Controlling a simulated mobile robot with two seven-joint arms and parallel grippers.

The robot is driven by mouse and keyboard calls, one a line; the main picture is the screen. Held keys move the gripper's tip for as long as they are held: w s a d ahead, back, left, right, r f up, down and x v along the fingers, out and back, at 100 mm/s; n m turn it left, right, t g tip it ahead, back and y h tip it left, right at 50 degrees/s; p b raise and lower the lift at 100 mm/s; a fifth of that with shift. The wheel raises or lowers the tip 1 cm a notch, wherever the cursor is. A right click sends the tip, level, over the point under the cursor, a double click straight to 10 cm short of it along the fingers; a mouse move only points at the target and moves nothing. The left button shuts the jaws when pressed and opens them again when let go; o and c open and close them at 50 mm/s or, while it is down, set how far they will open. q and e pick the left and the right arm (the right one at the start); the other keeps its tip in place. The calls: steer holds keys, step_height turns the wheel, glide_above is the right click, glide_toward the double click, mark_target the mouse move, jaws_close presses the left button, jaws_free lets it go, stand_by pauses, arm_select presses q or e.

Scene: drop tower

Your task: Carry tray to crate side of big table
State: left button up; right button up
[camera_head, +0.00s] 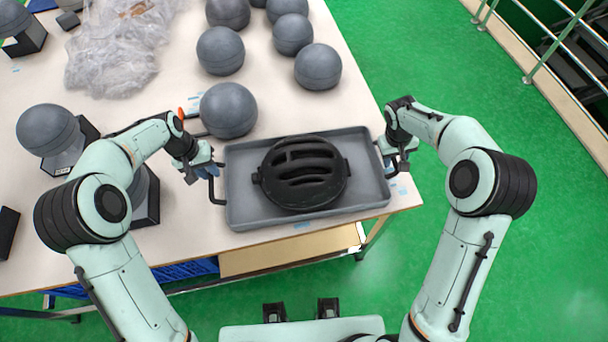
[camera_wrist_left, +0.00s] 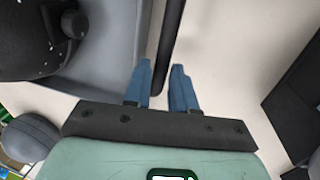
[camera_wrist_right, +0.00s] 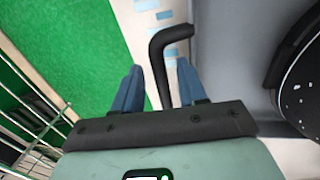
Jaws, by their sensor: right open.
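The grey tray (camera_head: 243,207) lies on the big table (camera_head: 150,262) near its front right corner. A round black slotted part (camera_head: 303,172) lies in the tray. My left gripper (camera_head: 207,171) is at the tray's left handle. In the left wrist view its blue fingers (camera_wrist_left: 160,78) are apart, with the dark handle bar (camera_wrist_left: 170,40) between them. My right gripper (camera_head: 397,163) is at the right handle. In the right wrist view its fingers (camera_wrist_right: 158,80) are open on either side of the black handle (camera_wrist_right: 160,65).
A grey ball (camera_head: 228,110) stands close behind the tray's left back corner. Several more grey balls and crumpled clear plastic (camera_head: 115,50) lie further back. Blue crates (camera_head: 190,270) show under the table. Green floor (camera_head: 440,60) is open to the right, with a railing (camera_head: 555,45) beyond.

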arm_select(q)
steer(key=shift+d+f, duration=0.2)
steer(key=shift+f, duration=0.85)
arm_select(e)
steer(key=shift+d+f, duration=0.2)
steer(key=shift+f, duration=0.85)
arm_select(q)
jaws_close()
arm_select(e)
steer(key=c, duration=0.7)
jaws_close()
arm_select(q)
steer(key=shift+w+r, duration=0.1)
arm_select(e)
steer(key=shift+r, duration=0.1)
